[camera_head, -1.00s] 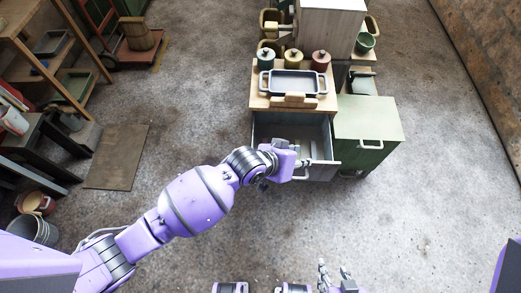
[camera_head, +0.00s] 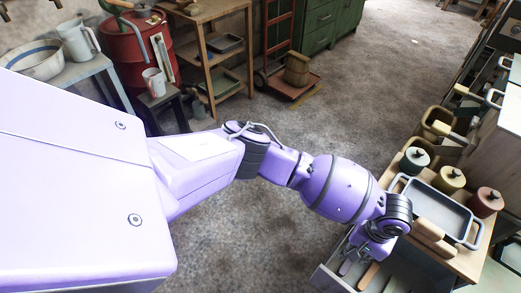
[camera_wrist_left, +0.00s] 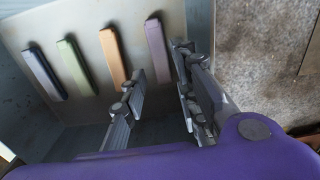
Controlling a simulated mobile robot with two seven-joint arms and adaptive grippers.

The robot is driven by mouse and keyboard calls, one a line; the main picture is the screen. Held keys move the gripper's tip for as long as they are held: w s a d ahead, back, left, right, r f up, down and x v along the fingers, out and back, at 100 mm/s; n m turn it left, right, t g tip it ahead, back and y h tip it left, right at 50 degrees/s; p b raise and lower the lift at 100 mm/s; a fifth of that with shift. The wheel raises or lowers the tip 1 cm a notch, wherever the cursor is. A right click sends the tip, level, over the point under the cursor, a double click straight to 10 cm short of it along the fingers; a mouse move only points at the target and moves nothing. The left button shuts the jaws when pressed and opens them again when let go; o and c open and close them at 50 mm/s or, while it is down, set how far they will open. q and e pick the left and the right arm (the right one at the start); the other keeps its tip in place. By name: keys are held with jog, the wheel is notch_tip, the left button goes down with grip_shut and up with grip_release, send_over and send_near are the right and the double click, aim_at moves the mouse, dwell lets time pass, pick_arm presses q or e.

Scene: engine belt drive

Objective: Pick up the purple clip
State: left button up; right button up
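The purple clip (camera_wrist_left: 157,50) is a slim, flat bar lying in an open grey drawer (camera_wrist_left: 80,28), at the right end of a row. My left gripper (camera_wrist_left: 160,72) is open and empty, and its fingers point toward the purple clip. The clip appears just beyond and between the fingertips, apart from them. In the head view my left gripper (camera_head: 357,258) hangs over the drawer (camera_head: 330,280), and I cannot make out the purple clip there. My right gripper is not in view.
An orange clip (camera_wrist_left: 111,57), a green clip (camera_wrist_left: 75,67) and a dark blue-grey clip (camera_wrist_left: 45,73) lie left of the purple one. The drawer wall (camera_wrist_left: 200,25) stands close on the right. A metal tray (camera_head: 440,212) and several lidded pots sit on the cabinet top.

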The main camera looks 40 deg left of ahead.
aim_at(348, 262)
pick_arm(q)
jog(key=f, duration=0.1)
jog(key=f+b, duration=0.1)
jog(key=f, duration=0.2)
jog(key=shift+w+f, duration=0.35)
jog(key=shift+f, duration=0.05)
jog(key=c, duration=0.7)
jog(key=shift+o, duration=0.2)
jog(key=shift+r, duration=0.1)
